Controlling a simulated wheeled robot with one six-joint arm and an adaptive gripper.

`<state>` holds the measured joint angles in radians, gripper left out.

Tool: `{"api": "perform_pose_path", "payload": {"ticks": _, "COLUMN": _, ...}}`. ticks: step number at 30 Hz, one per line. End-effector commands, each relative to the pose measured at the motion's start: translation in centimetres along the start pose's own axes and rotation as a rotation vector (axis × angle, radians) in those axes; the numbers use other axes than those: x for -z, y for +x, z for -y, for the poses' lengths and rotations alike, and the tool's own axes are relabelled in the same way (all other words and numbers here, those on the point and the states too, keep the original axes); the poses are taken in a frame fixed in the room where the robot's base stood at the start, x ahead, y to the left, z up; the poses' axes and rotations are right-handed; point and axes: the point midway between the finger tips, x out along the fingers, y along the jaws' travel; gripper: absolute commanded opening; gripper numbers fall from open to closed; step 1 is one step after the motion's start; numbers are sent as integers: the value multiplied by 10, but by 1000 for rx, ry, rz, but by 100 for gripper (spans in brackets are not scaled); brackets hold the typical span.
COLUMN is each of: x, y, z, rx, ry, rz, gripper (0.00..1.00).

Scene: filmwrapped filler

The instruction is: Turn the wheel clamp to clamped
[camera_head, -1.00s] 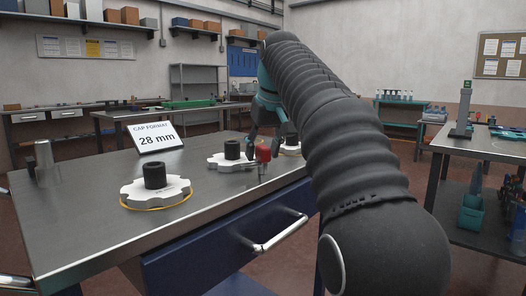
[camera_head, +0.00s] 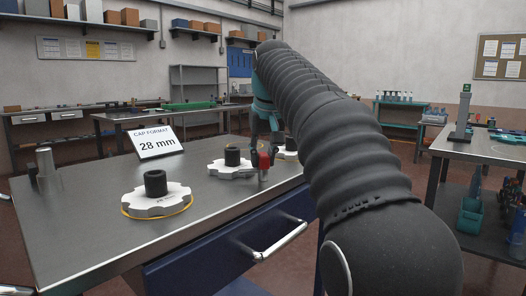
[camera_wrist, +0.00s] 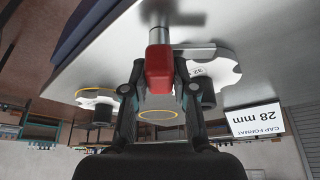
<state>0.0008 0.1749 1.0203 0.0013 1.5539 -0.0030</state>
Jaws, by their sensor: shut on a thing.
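A red handle (camera_head: 264,160) stands on the steel bench beside the white lobed wheels. In the wrist view the red handle (camera_wrist: 159,68) sits between my fingers, with a silver post and a flat metal bar (camera_wrist: 195,52) beyond it. My gripper (camera_wrist: 158,80) is shut on the red handle; it also shows in the head view (camera_head: 266,146), partly hidden by my arm. The middle wheel (camera_head: 218,173), with a black hub, lies just left of the handle. Whether the clamp presses on a wheel cannot be told.
A nearer white wheel (camera_head: 172,204) rests on a yellow ring at the bench front. A "28 mm" sign (camera_head: 157,142) and a metal cylinder (camera_head: 45,163) stand farther left. A drawer handle (camera_head: 272,240) juts from the bench front. The bench top between them is clear.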

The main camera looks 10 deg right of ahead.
Motion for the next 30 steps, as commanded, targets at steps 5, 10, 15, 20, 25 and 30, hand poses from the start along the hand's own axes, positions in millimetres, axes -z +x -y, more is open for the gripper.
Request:
{"api": "perform_pose_path", "payload": {"ticks": 5, "x": 2, "y": -4, "z": 1, "rx": -61, "ry": 142, "rz": 2, "gripper": 0}}
{"api": "perform_pose_path", "payload": {"ticks": 10, "x": 2, "y": -2, "z": 1, "rx": -122, "ry": 292, "rz": 0, "gripper": 0}}
{"api": "perform_pose_path", "payload": {"ticks": 15, "x": 1, "y": -1, "z": 1, "rx": -184, "ry": 441, "rz": -1, "gripper": 0}}
{"api": "perform_pose_path", "payload": {"ticks": 20, "x": 1, "y": 0, "z": 1, "rx": -239, "ry": 574, "rz": -2, "gripper": 0}}
{"api": "perform_pose_path", "payload": {"ticks": 25, "x": 1, "y": 0, "z": 0, "rx": -289, "ry": 696, "rz": -2, "gripper": 0}}
{"api": "perform_pose_path", "payload": {"ticks": 30, "x": 1, "y": 0, "z": 0, "rx": -327, "ry": 789, "rz": -2, "gripper": 0}}
